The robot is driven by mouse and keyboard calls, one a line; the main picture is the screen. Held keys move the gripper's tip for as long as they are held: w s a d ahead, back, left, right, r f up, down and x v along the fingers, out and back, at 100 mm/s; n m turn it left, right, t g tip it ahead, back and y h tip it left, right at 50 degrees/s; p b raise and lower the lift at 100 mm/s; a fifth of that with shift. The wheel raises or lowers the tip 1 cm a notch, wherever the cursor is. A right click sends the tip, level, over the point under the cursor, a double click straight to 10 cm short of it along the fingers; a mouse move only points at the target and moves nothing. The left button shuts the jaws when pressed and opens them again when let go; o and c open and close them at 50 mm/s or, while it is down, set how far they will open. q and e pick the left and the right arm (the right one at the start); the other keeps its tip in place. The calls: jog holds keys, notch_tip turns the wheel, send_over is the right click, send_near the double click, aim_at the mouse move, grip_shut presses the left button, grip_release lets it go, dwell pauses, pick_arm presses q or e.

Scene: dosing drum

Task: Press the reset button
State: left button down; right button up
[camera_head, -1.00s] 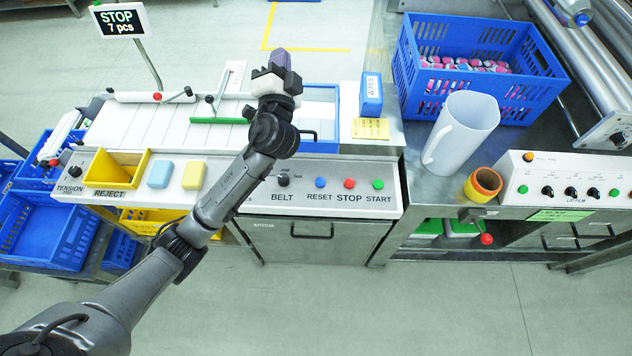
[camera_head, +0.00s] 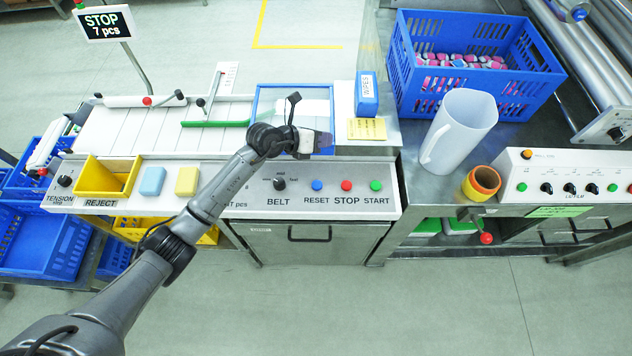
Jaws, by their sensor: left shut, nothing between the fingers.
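The blue reset button (camera_head: 317,185) sits on the front control panel above the word RESET. To its right are the red stop button (camera_head: 347,185) and the green start button (camera_head: 376,185). To its left is the black belt knob (camera_head: 279,184). My left gripper (camera_head: 326,144) is shut and empty. It points right, over the back edge of the panel, a little behind the reset button in the picture and apart from it. My right gripper is not in view. A screen (camera_head: 104,22) at the top left reads STOP 7 pcs.
A blue crate (camera_head: 405,100) with small packs, a white jug (camera_head: 461,128) and an orange-rimmed cup (camera_head: 482,184) stand to the right. A blue wipes box (camera_head: 367,95) is behind the panel. A yellow reject bin (camera_head: 100,176) and two sponge-like blocks lie left.

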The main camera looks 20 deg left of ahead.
pick_arm(q)
jog(key=s+f+g, duration=0.1)
jog(key=s+f+g+y, duration=0.1)
jog(key=s+f+m+g, duration=0.1)
jog(key=s+f, duration=0.1)
jog(key=shift+a+f+g, duration=0.1)
jog(key=shift+a+g, duration=0.2)
jog(key=shift+g, duration=0.1)
jog(key=shift+f, duration=0.1)
jog(key=b, duration=0.6)
send_over(316, 183)
notch_tip(316, 183, down, 6)
jog(key=shift+f, duration=0.25)
jog(key=shift+f+b, duration=0.55)
jog(key=shift+f, duration=0.5)
